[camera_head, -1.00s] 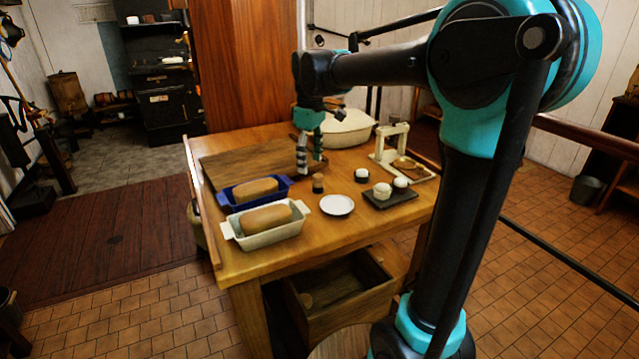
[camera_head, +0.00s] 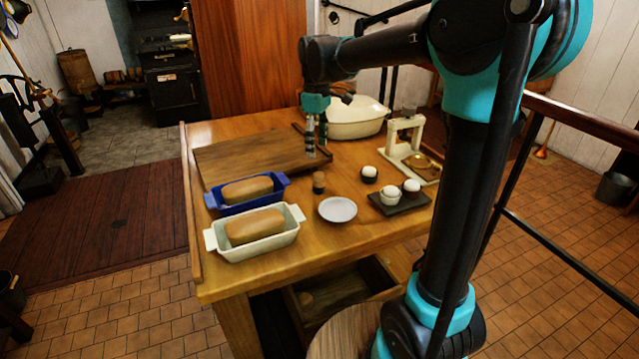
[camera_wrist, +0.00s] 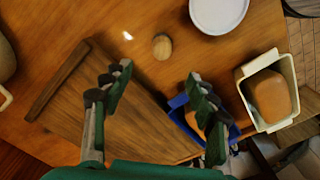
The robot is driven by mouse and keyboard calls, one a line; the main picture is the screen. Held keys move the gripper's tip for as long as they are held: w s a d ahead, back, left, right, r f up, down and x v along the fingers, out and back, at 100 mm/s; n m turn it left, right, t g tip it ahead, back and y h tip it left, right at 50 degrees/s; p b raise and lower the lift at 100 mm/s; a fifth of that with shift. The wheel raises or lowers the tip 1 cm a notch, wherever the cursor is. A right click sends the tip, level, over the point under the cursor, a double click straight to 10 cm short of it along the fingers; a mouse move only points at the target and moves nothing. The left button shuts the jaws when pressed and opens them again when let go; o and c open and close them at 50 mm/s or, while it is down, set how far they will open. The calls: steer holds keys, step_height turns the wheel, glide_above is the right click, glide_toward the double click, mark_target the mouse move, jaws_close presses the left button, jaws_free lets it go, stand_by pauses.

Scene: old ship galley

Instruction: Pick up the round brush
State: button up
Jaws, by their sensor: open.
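The round brush (camera_head: 319,182) stands upright on the wooden table, a small cylinder with a light wooden top and a dark lower part. It also shows from above in the wrist view as a tan round top (camera_wrist: 161,46). My gripper (camera_head: 316,150) is open and empty, above the table and behind the brush in the head view. In the wrist view my gripper's fingers (camera_wrist: 160,72) are spread wide, and the brush lies beyond the tips, between their lines. Nothing touches the brush.
A white plate (camera_head: 337,210), a blue loaf dish (camera_head: 222,207) and a white loaf dish (camera_head: 262,251) surround the brush. A dark tray (camera_head: 407,205) with small pots is to the right. A wooden board (camera_head: 240,163) lies behind. Scales (camera_head: 405,150) stand at the right.

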mark_target(319, 174)
step_height(319, 174, down, 6)
steer(key=shift+f, duration=0.25)
steer(key=shift+s+d+f, duration=0.15)
steer(key=shift+f, duration=1.2)
steer(key=shift+s+d+f, duration=0.1)
steer(key=shift+f, duration=1.25)
steer(key=c, duration=1.2)
steer(key=shift+r, duration=0.15)
step_height(319, 174, up, 20)
